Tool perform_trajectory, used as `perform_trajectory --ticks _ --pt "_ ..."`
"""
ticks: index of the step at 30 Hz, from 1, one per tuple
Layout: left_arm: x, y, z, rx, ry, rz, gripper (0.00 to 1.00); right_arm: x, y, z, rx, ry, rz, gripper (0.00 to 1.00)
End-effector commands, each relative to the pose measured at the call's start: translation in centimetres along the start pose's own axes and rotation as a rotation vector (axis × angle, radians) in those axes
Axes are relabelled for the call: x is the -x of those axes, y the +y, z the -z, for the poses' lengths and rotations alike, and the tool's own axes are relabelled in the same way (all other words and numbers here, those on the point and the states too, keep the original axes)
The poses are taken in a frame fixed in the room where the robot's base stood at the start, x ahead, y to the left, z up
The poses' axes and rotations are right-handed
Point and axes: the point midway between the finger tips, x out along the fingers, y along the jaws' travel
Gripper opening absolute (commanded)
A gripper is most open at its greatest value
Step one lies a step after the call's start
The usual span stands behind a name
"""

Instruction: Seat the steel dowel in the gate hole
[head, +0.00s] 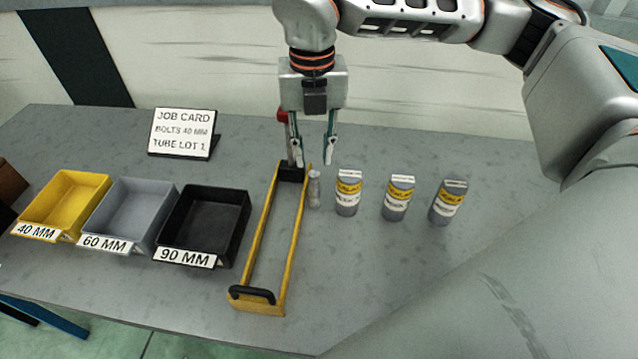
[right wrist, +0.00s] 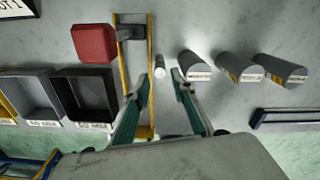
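The steel dowel (head: 314,188) is a small grey cylinder standing upright on the table, just right of the yellow gate frame (head: 257,235). The dowel also shows in the right wrist view (right wrist: 160,68), in line with the gap between my fingers. My right gripper (head: 314,158) is open and empty, pointing down above the dowel; its fingertips also show in the right wrist view (right wrist: 160,81). The gate has a black handle (head: 252,294) at its near end and a black block (head: 291,174) at its far end. I cannot make out the gate hole. My left gripper is out of view.
Several labelled grey cylinders (head: 398,198) stand right of the dowel. Yellow (head: 100,181), grey (head: 167,187) and black (head: 242,228) bins sit left of the gate. A job card (head: 183,132) stands behind them. A red block (right wrist: 95,43) is by the gate's far end.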

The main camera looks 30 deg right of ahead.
Motion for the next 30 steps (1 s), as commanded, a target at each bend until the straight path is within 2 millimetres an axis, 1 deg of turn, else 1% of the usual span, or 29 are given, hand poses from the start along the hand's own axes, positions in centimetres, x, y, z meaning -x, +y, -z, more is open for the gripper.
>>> perform_trajectory --ticks 5,14,22,25,30 --pt "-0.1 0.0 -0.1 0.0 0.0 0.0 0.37 -0.5 0.2 0.3 -0.072 0.002 0.001 0.25" --pt "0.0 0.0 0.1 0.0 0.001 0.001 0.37 -3.5 0.1 0.3 -0.074 0.003 0.001 0.25" --pt "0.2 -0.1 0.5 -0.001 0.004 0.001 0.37 -7.2 0.1 0.4 -0.073 0.003 0.001 0.25" --pt "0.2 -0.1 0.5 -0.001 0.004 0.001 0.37 -7.8 0.1 0.4 -0.073 0.001 0.001 0.25" --pt "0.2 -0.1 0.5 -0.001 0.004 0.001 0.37 -7.9 0.1 0.4 -0.072 0.001 0.0 0.25"
